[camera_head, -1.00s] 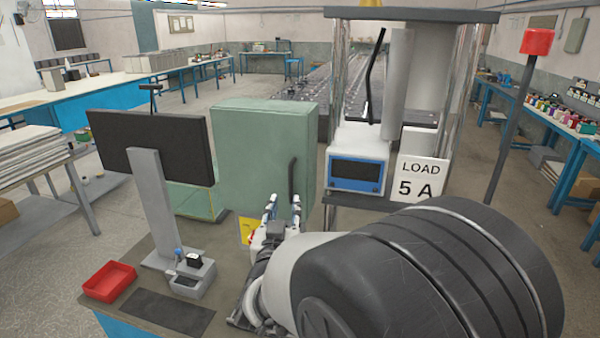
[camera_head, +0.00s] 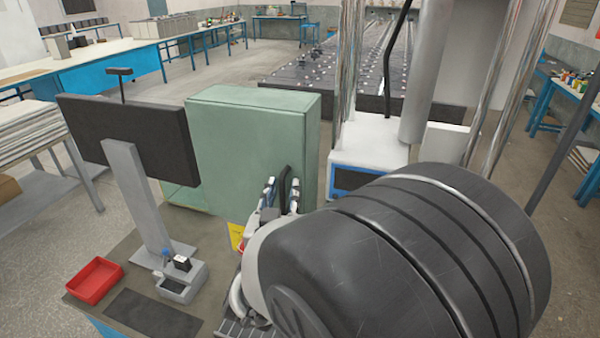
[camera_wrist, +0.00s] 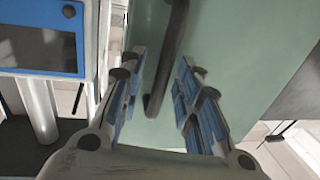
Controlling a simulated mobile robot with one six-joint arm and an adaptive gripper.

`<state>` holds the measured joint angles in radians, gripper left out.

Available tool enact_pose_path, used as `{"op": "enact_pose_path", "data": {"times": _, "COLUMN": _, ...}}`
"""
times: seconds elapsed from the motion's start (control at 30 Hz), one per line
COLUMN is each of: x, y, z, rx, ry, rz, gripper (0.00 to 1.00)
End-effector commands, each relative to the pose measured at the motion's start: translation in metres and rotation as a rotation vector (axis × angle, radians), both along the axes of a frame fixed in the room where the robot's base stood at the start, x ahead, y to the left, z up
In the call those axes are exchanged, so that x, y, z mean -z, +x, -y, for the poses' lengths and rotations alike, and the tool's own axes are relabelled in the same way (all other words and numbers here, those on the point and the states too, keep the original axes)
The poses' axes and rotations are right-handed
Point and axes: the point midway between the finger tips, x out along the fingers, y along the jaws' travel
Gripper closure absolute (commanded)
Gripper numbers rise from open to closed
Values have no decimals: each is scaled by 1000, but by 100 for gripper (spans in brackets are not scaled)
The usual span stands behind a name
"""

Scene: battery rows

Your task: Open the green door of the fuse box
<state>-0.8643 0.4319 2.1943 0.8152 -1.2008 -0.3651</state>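The fuse box (camera_head: 312,140) stands on the bench with its green door (camera_head: 235,150) shut. A dark bar handle (camera_head: 284,182) is on the door's right side, and it also shows in the wrist view (camera_wrist: 171,60). My gripper (camera_head: 281,190) is open at the door front. In the wrist view my fingers (camera_wrist: 163,62) lie on either side of the handle, with gaps to it. I cannot tell how deep the handle sits between them. My arm hides the lower right of the box in the head view.
A dark monitor (camera_head: 130,137) on a grey stand is left of the box. A red tray (camera_head: 95,281) and small grey holder (camera_head: 183,284) are on the bench's front left. A white, blue-fronted instrument (camera_head: 370,150) stands to the right, close to the fingers in the wrist view.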

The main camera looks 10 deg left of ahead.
Motion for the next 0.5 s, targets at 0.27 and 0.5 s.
{"op": "enact_pose_path", "data": {"times": 0.27, "x": 0, "y": -1, "z": 0, "rx": 0, "ry": 0, "rz": 0, "gripper": 69}}
{"op": "enact_pose_path", "data": {"times": 0.5, "x": 0, "y": -1, "z": 0, "rx": 0, "ry": 0, "rz": 0, "gripper": 81}}
